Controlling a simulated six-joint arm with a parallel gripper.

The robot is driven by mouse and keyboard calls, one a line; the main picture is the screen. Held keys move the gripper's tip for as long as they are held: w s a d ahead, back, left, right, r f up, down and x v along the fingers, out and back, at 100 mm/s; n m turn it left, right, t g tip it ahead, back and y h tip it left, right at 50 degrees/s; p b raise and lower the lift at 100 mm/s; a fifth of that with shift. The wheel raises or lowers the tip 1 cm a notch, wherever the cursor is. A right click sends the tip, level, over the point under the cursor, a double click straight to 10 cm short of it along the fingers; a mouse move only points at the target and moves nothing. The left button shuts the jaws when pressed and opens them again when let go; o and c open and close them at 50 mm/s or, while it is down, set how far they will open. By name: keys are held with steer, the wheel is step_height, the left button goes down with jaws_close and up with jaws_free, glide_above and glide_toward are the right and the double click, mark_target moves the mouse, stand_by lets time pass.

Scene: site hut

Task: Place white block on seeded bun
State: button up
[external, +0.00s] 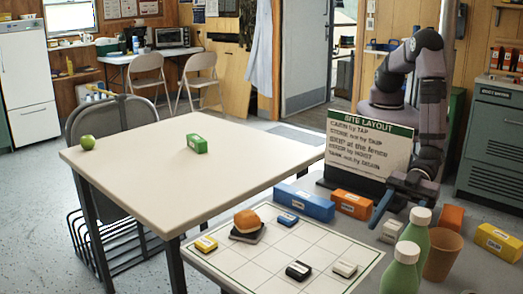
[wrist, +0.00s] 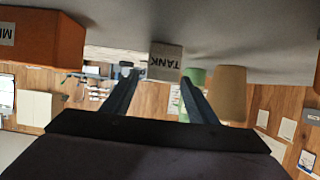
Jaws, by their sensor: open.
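The bun (external: 247,220) is golden brown and sits on a dark square base on the white grid sheet (external: 315,240); seeds are too small to make out. A small white block (external: 344,269) lies on the sheet's right part. Another pale block (external: 391,232) stands off the sheet, below my gripper (external: 379,208). In the wrist view, a pale block lettered TANK (wrist: 165,62) shows upside down beyond and between the fingertips of my gripper (wrist: 159,80). My gripper is open, with nothing between its fingers. The bun is not in the wrist view.
Green bottles (external: 414,240) and a brown cup (external: 442,254) stand right of the pale block. Orange blocks (external: 352,204) and a long blue block (external: 304,202) lie behind. A layout sign (external: 368,143) stands behind them.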

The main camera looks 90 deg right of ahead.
mark_target(390, 231)
steer(key=shift+w+a+f, duration=0.35)
steer(key=shift+f, duration=0.2)
steer(key=shift+w+a+f, duration=0.3)
steer(key=shift+f, duration=0.25)
steer(key=shift+w+a+f, duration=0.2)
steer(key=shift+w+a, duration=0.15)
steer(key=c, duration=1.3)
steer(key=shift+o, duration=0.2)
steer(key=shift+r, duration=0.1)
step_height(390, 231, up, 28)
steer(key=p, duration=0.2)
